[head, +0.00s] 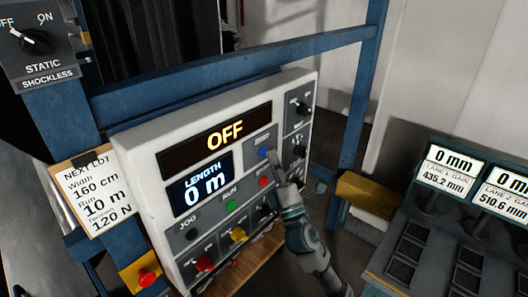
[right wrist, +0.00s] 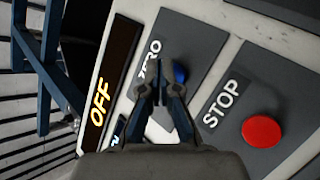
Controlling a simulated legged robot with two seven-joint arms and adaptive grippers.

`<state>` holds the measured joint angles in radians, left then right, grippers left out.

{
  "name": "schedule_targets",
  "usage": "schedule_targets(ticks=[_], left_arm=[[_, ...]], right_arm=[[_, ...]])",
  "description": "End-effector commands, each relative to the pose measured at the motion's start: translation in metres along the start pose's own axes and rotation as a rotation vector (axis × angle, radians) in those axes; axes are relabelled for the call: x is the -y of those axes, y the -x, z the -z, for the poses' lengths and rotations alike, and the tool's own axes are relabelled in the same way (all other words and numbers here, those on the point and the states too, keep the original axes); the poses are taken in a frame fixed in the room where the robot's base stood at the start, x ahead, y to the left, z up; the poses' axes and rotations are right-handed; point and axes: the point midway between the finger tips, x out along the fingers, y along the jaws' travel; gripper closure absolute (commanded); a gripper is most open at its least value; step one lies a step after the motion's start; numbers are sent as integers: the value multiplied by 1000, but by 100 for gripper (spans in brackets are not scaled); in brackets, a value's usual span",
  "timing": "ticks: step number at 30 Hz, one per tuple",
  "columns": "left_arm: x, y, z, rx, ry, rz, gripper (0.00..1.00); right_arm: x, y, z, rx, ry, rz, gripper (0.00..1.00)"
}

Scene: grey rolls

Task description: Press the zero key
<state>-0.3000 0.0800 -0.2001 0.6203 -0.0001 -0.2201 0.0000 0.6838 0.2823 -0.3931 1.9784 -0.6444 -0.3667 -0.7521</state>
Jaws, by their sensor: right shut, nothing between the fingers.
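The control panel (head: 168,150) is a white box with an amber OFF display (head: 225,133) and a LENGTH display reading 0 m (head: 206,186). The zero key (head: 262,152) is a blue button on a grey plate at the panel's upper right; it also shows in the right wrist view (right wrist: 180,74), beside the ZERO label and partly hidden by a finger. My right gripper (head: 275,166) is shut and empty, its tips at the blue key; they also show in the right wrist view (right wrist: 161,70). I cannot tell whether they touch it. My left gripper is not in view.
The red STOP button (right wrist: 262,131) is close by on the panel, with a green RUN button (head: 232,206) below left. Switches line the panel's right edge. A blue frame (head: 240,67) runs behind. A counter unit (head: 455,215) stands at the right.

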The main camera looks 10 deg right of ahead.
Motion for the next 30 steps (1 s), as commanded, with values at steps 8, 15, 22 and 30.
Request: schedule_targets(ticks=[8,15,22,30], left_arm=[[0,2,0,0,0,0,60],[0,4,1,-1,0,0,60],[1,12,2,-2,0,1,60],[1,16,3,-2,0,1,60]], right_arm=[[-3,4,-3,0,0,0,100],[-6,7,-6,1,1,0,100],[-18,23,-17,0,2,1,100],[-27,38,-27,0,1,1,100]])
